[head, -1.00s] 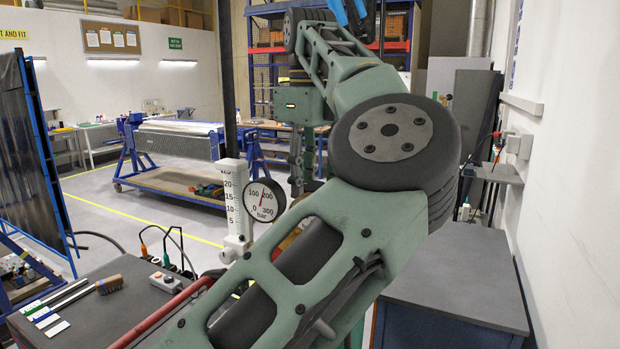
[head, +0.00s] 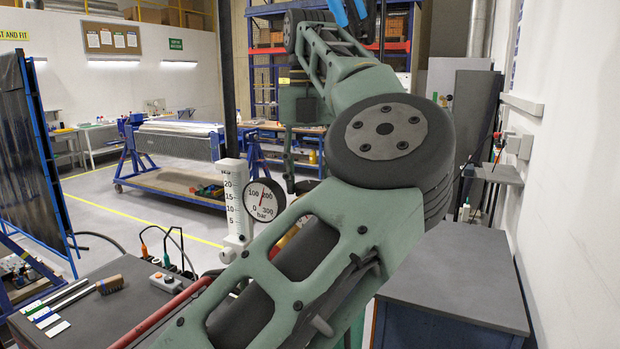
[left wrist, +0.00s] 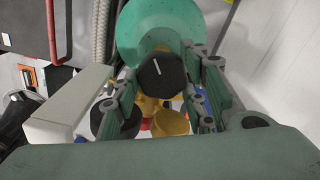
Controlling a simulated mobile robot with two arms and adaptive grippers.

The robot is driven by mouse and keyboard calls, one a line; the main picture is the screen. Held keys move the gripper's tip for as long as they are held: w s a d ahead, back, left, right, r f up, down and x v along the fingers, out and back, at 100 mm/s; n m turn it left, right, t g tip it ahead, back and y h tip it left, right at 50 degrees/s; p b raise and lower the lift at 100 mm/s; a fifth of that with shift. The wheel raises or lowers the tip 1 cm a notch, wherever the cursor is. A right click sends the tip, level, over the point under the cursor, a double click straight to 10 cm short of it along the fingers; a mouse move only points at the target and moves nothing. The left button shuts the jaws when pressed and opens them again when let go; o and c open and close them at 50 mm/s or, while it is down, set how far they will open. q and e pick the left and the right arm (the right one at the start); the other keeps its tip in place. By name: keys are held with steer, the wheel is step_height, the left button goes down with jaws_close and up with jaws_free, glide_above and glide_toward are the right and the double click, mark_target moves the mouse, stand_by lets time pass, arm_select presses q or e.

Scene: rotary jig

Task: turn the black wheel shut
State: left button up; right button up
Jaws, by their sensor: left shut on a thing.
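The black wheel (left wrist: 164,80) is a dark, many-sided knob with a short white line on its face, seen near the middle of the left wrist view. The fingers of my left gripper (left wrist: 161,72) stand on its left and right sides, shut on it. The white line runs nearly upright in that view, leaning slightly. In the head view my large green arm crosses the front, and I cannot make out the wheel there. My right gripper is in neither view.
A pressure gauge (head: 265,200) and a white scaled column (head: 235,205) stand close beside my arm. A brush (head: 110,284) and a small button box (head: 165,282) lie on the dark bench. A yellow part (left wrist: 172,122) sits below the wheel. The right-hand grey tabletop (head: 455,275) is clear.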

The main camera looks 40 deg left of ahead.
mark_target(308, 184)
arm_select(q)
steer(key=m, duration=0.4)
steer(key=shift+m+b, duration=0.35)
steer(key=shift+m, duration=1.15)
steer(key=o, duration=1.1)
steer(key=shift+a, duration=0.15)
steer(key=shift+r, duration=3.75)
